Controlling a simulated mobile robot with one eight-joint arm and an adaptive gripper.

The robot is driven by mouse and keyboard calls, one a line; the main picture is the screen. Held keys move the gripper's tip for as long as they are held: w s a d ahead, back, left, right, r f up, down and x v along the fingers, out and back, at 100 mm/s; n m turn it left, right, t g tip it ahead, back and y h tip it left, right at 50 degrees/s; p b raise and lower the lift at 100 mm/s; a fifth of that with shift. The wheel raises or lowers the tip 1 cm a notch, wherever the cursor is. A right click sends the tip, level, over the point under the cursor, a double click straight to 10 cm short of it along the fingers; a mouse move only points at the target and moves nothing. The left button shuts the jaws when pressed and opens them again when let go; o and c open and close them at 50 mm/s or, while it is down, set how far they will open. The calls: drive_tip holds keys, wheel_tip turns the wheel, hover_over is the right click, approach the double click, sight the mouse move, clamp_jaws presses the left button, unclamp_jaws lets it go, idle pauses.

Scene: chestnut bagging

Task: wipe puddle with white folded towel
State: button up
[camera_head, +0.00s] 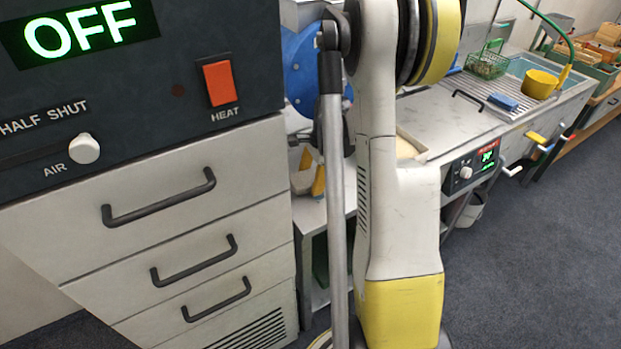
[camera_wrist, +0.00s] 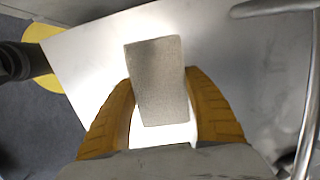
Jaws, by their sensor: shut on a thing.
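My gripper (camera_wrist: 159,84), with ribbed yellow fingers, is shut on the white folded towel (camera_wrist: 158,78). The towel looks greyish in the wrist view and sits between the fingers, its far end past the fingertips, over a pale grey surface (camera_wrist: 235,60). I cannot tell whether it touches that surface. In the head view my gripper (camera_head: 312,172) shows partly, left of my own arm, which hides much around it. I cannot make out the puddle in either view; a bright patch around the towel may be only glare.
A dark control box with an orange switch (camera_head: 219,83) stands over a drawer cabinet (camera_head: 185,240) at the left. A counter with a sink (camera_head: 560,100), yellow pot (camera_head: 541,84) and blue sponge (camera_head: 503,101) runs right. A curved metal bar (camera_wrist: 306,110) borders the wrist view's right.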

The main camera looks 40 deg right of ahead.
sight(322, 202)
drive_tip(key=shift+f, duration=0.3)
idle(0.6)
drive_tip(key=shift+s, duration=0.1)
drive_tip(key=shift+s+a+r+b, duration=0.1)
drive_tip(key=shift+s+a+b, duration=0.15)
drive_tip(key=shift+s, duration=0.65)
drive_tip(key=shift+s+a+r+b, duration=0.1)
drive_tip(key=shift+s+a+b, duration=0.1)
drive_tip(key=shift+s, duration=0.65)
drive_tip(key=shift+s+a+f+b, duration=0.1)
drive_tip(key=shift+s+a+b, duration=0.15)
drive_tip(key=shift+s, duration=0.6)
drive_tip(key=shift+s+a+f+b, duration=0.1)
drive_tip(key=shift+s+a+b, duration=0.1)
drive_tip(key=shift+s, duration=0.65)
drive_tip(key=shift+w+d+b, duration=0.1)
drive_tip(key=shift+w+d, duration=0.2)
drive_tip(key=shift+w, duration=0.9)
drive_tip(key=shift+w+d+b, duration=0.15)
drive_tip(key=shift+w+d, duration=0.1)
drive_tip(key=shift+w, duration=0.9)
drive_tip(key=shift+w+d+b, duration=0.1)
drive_tip(key=shift+w+d, duration=0.2)
drive_tip(key=shift+w, duration=0.9)
